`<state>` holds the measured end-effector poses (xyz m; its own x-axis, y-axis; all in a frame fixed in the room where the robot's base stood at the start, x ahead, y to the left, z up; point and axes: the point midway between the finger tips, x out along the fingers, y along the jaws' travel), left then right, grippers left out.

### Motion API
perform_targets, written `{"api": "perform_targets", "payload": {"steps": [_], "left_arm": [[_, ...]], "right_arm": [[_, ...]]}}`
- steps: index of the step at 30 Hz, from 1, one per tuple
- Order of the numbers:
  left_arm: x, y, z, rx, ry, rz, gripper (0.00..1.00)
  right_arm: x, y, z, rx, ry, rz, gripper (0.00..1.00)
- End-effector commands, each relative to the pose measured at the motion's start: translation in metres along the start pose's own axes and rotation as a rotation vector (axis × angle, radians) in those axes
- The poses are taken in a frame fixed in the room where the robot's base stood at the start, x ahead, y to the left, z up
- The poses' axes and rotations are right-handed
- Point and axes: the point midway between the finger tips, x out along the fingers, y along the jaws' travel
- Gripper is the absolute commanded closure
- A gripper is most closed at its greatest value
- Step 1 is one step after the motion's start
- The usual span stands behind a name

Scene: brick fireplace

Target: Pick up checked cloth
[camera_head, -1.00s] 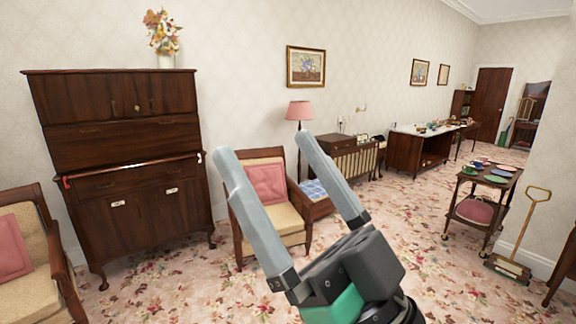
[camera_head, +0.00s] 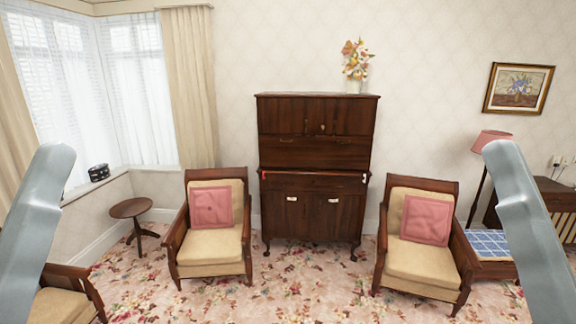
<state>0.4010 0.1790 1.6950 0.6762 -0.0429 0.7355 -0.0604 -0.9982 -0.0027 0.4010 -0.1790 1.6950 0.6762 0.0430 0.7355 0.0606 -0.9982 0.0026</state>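The blue-and-white checked cloth (camera_head: 490,243) lies flat on a low wooden piece at the right, beside the right armchair. Its right part is hidden behind my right gripper's finger. One grey finger of my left gripper (camera_head: 35,225) shows at the left edge, and one grey finger of my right gripper (camera_head: 525,230) shows at the right. The other finger of each is out of frame, so I cannot tell whether they are open or shut. I see nothing held, and the right finger overlaps the cloth only in the picture, with contact unclear.
Two armchairs with pink cushions, left (camera_head: 213,240) and right (camera_head: 425,255), flank a dark wooden cabinet (camera_head: 315,150). A round side table (camera_head: 131,208) stands near the window. A pink lamp (camera_head: 491,142) stands behind the cloth. Floral carpet (camera_head: 310,290) is clear in the middle.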

Motion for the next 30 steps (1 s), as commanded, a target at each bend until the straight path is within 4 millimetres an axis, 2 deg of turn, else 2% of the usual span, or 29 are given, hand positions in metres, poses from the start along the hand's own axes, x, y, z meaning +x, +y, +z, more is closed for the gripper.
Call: {"api": "perform_targets", "payload": {"steps": [1, 3, 6, 8, 26, 30], "left_arm": [[0.04, 0.0, -0.036, 0.0, 0.0, 0.0, 0.0], [0.064, 0.0, -0.059, 0.0, 0.0, 0.0, 0.0], [0.09, 0.0, -0.083, 0.0, 0.0, 0.0, 0.0], [0.099, 0.0, -0.091, 0.0, 0.0, 0.0, 0.0], [0.098, 0.0, -0.09, 0.0, -0.001, 0.0, 0.0], [0.099, 0.0, -0.092, -0.046, 0.005, 0.0, 0.0]], "right_arm": [[0.04, 0.0, -0.036, 0.0, 0.0, 0.0, 0.0], [0.064, 0.0, -0.059, 0.0, 0.0, 0.0, 0.0], [0.09, 0.0, -0.083, 0.0, 0.0, 0.0, 0.0], [0.099, 0.0, -0.091, 0.0, 0.0, 0.0, 0.0], [0.098, 0.0, -0.09, 0.0, -0.001, 0.0, 0.0], [0.099, 0.0, -0.09, 0.0, -0.001, 0.0, 0.0]]}}
